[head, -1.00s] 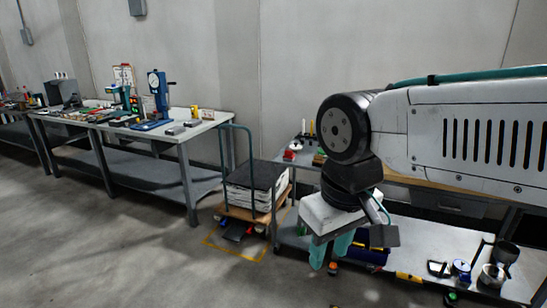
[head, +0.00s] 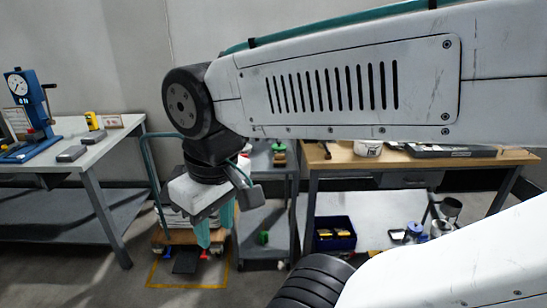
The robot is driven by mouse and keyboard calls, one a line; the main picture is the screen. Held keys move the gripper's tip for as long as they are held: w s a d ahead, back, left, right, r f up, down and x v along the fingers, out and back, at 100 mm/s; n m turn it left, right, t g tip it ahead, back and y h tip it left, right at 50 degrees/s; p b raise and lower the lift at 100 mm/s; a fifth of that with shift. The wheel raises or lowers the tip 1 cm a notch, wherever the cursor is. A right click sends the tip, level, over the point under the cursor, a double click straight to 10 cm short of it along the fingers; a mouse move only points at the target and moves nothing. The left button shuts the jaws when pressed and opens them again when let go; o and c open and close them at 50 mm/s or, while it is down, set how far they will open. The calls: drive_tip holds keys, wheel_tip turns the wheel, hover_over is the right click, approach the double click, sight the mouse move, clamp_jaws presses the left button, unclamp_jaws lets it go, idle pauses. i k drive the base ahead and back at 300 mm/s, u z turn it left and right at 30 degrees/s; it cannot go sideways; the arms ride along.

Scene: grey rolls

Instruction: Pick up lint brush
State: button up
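I cannot make out a lint brush for certain in the head view; the small items are too small to tell, and my arm hides part of the workbench. My gripper (head: 215,236) hangs at the left of centre, pointing down. Its two teal fingers stand apart with nothing visible between them. It is in front of the cart and the narrow grey shelf, and touches nothing that I can see.
A wooden-topped workbench (head: 485,160) stands at the right, with a blue bin (head: 334,234) and several cans on its lower shelf. A grey table (head: 98,142) holds a blue dial press (head: 30,115) at the left. A platform cart (head: 161,237) stands between them. Open floor lies front left.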

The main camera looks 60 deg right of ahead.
sight(279, 161)
drive_tip(key=z, duration=0.3)
drive_tip(key=i, duration=0.75)
drive_tip(key=z, duration=1.35)
drive_tip(key=i, duration=0.8)
drive_tip(key=z, duration=0.65)
